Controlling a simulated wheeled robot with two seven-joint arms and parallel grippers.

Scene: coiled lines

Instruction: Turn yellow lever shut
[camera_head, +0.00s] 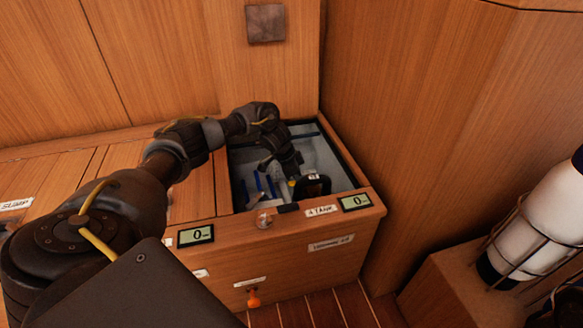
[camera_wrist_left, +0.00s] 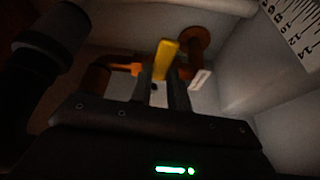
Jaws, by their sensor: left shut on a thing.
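The yellow lever (camera_wrist_left: 165,58) shows in the left wrist view, standing up from an orange-brown pipe fitting (camera_wrist_left: 192,40). My left gripper (camera_wrist_left: 160,82) is shut on the yellow lever, with one dark finger on each side of it. In the head view my left arm reaches down into an open compartment (camera_head: 312,150) in the wooden bench. The fingertips and the lever are not clear there. My right gripper is in neither view.
A dark cylinder (camera_wrist_left: 52,35) and a printed scale (camera_wrist_left: 294,28) flank the pipe. The bench front carries two small displays (camera_head: 196,235) (camera_head: 355,202) and an orange knob (camera_head: 253,298). A caged white cylinder (camera_head: 540,218) stands at right.

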